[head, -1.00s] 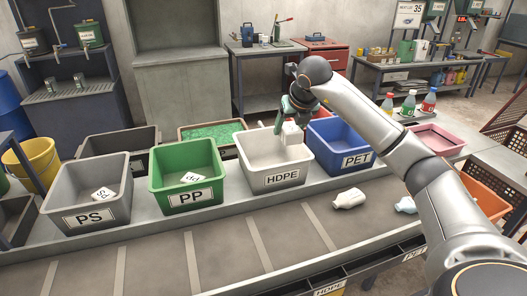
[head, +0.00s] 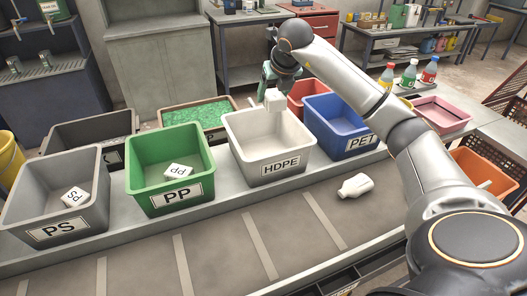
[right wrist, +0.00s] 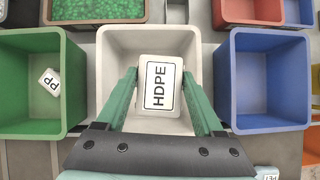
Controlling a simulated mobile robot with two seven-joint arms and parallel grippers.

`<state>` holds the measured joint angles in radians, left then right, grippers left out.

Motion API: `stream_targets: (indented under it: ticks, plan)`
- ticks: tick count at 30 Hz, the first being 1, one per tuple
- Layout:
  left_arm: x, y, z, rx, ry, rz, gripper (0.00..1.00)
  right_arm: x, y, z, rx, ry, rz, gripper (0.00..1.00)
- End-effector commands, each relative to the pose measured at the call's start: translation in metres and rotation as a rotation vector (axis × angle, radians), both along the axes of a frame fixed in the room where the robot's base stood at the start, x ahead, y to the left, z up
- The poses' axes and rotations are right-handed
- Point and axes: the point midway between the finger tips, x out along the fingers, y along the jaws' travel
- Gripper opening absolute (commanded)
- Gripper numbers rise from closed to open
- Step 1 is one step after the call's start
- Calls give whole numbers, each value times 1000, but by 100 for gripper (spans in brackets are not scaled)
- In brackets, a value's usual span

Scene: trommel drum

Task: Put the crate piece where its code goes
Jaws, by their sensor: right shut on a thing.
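A white block (right wrist: 160,86) marked HDPE is between the green fingers of my right gripper (right wrist: 160,75), which is shut on it. In the head view the block (head: 275,100) hangs at the end of my right arm, in front of the back rim of the white bin labelled HDPE (head: 270,165). In the right wrist view the white bin (right wrist: 110,45) lies below the block, with its bare floor around it. My left gripper is not in view.
A green PP bin (head: 150,205) and a grey PS bin (head: 25,237) stand to the left, each holding a labelled white block. A blue PET bin (head: 340,145) stands to the right. A white bottle (head: 356,186) lies on the conveyor (head: 215,250).

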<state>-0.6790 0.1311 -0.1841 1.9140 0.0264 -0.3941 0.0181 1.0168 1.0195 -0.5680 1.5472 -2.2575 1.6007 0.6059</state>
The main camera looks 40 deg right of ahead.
Motion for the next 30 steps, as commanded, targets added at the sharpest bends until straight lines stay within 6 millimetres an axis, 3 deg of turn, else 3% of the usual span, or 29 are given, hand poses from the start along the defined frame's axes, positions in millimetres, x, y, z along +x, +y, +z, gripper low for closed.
stream_targets:
  ticks: [1, 6, 17, 18, 26, 30]
  plan:
    - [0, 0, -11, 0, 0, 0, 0, 0, 0, -12, 0, 0, 0, 14]
    - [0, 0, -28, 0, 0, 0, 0, 0, 0, -31, 0, 0, 0, 14]
    - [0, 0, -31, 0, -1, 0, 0, 0, 0, -36, 1, 0, 1, 14]
    - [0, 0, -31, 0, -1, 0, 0, 0, 0, -36, 1, 0, 1, 70]
    - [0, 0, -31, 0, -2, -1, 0, 0, 0, -36, 1, 0, 1, 100]
    - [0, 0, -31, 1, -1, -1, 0, 0, 0, -36, 1, 0, 1, 100]
